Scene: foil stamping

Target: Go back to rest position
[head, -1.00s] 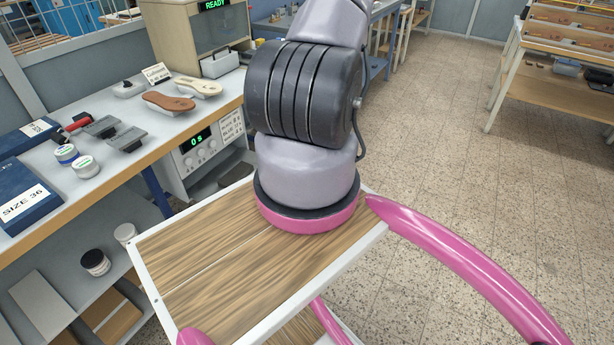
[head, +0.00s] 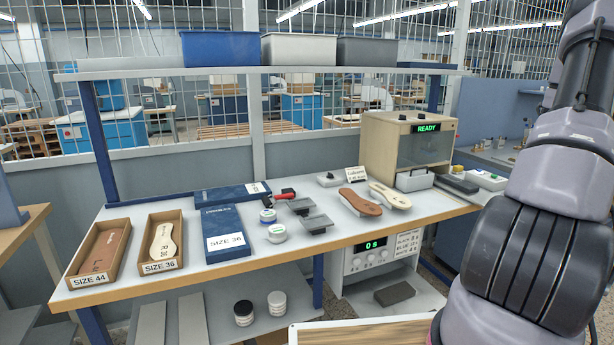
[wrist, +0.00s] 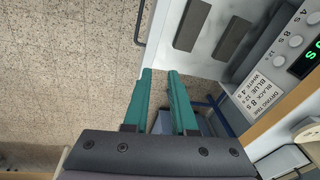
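My gripper (wrist: 160,98) shows in the wrist view as two green fingers with a gap between them. It is open, with nothing held between the fingertips. It hangs over the speckled floor, beside the control box (wrist: 285,70) with its green display. In the head view my arm rises along the right side; the gripper itself is out of that picture.
The workbench (head: 150,290) holds shoe soles (head: 360,201), a SIZE 36 box (head: 227,235), trays (head: 98,255) and a READY machine (head: 407,142). The timer box (head: 375,255) sits below. A shelf with bins (head: 222,48) runs above.

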